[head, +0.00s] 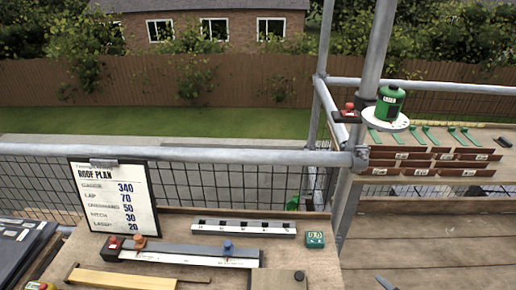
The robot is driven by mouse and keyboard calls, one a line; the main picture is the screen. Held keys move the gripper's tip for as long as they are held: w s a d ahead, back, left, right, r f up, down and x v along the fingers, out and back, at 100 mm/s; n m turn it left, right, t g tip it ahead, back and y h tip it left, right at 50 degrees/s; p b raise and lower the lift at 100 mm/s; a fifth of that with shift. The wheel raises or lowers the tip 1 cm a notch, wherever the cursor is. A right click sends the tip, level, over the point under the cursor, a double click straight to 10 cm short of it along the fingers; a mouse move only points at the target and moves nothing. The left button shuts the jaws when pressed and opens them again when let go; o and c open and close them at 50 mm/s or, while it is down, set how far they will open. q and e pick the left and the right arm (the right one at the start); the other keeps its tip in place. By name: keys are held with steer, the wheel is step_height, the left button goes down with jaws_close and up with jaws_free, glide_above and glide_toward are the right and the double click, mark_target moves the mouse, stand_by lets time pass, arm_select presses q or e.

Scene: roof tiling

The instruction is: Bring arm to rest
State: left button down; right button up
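Neither of my grippers can be made out in the head view, and no arm is clearly seen. A small dark grey tip (387,283) shows at the bottom edge, right of the middle; I cannot tell what it belongs to. The wooden bench (200,222) in front holds a roof plan board (114,198), a grey straight bar (180,253) with red, orange and blue pieces, a black-and-white marked strip (243,227) and a small green gauge (315,240).
Scaffold tubes (180,153) cross in front of wire mesh, with an upright pole (372,70) right of the middle. A green canister (390,103) stands on a white disc by stacked brown tiles (400,166) and green strips (424,136). The planks (440,235) at right look mostly clear.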

steer(key=s+d+f+n+g+h, duration=0.15)
steer(key=d+f, duration=0.35)
steer(key=d, duration=0.5)
steer(key=d+f+g+h, duration=0.1)
steer(key=d+f+h, duration=0.1)
steer(key=d+f, duration=0.5)
steer(key=d+f+g+h, duration=0.15)
steer(key=d+f, duration=0.25)
steer(key=d, duration=0.8)
steer(key=s+d+f+m+g+h, duration=0.1)
steer(key=s+d+g+h, duration=0.15)
steer(key=s+d, duration=0.85)
steer(key=s+d+f+m+g+h, duration=0.1)
steer(key=s+d+m+g+h, duration=0.15)
steer(key=s+d, duration=0.95)
steer(key=s+a+f+g+y, duration=0.15)
steer(key=a+f+y, duration=0.25)
steer(key=a+f, duration=1.55)
steer(key=s+a+f+m+y, duration=0.1)
steer(key=a+f+y, duration=0.1)
steer(key=a, duration=1.6)
steer(key=s+a+f+m+y, duration=0.1)
steer(key=a+f, duration=0.4)
steer(key=a, duration=1.3)
steer(key=shift+s+f+m+y, duration=0.25)
steer(key=shift+s+m+y, duration=0.25)
steer(key=shift+y, duration=0.5)
